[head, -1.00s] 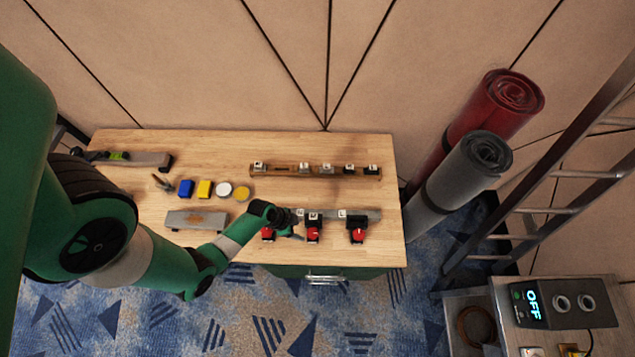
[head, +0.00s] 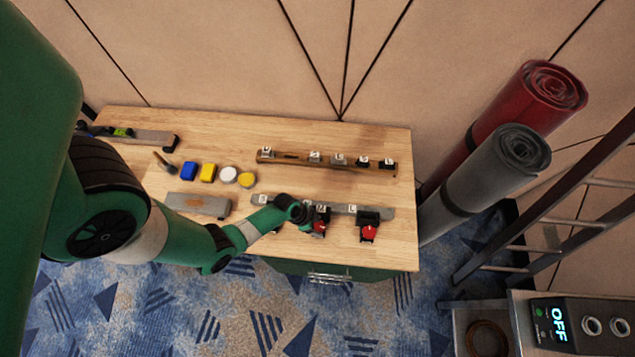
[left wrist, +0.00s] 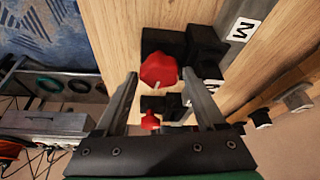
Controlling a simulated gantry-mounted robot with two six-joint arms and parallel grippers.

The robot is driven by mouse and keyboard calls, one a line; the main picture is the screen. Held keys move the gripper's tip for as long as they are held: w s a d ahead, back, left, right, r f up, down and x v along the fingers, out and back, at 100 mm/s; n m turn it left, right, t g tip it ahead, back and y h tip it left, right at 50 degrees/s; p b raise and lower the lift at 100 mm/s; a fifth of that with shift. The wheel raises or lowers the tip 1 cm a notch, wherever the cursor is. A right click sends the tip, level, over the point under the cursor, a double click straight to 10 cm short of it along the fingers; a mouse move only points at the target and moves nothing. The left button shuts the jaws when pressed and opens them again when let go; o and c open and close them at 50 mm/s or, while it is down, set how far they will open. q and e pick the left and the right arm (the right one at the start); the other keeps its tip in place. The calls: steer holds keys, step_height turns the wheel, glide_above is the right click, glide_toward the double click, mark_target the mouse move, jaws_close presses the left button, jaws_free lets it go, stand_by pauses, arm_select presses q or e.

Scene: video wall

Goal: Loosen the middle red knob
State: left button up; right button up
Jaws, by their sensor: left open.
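The middle red knob (head: 319,228) sits on a black clamp at the front of the wooden bench. My left gripper (head: 308,222) is beside it, open, and partly covers that clamp. In the left wrist view a large red knob (left wrist: 158,70) on a black block appears between the spread fingertips of the left gripper (left wrist: 160,75), near a label marked M (left wrist: 243,30). I cannot tell whether the fingers touch it. A smaller red knob (left wrist: 150,121) shows beyond, lower in that view. The right red knob (head: 369,232) is clear; the left knob is hidden behind my gripper.
A wooden rail (head: 325,160) with several small labelled blocks lies at the back. Rolled mats (head: 485,170) and a ladder (head: 560,210) stand right.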

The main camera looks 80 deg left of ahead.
arm_select(q)
steer(key=shift+f, duration=0.1)
steer(key=c, duration=1.1)
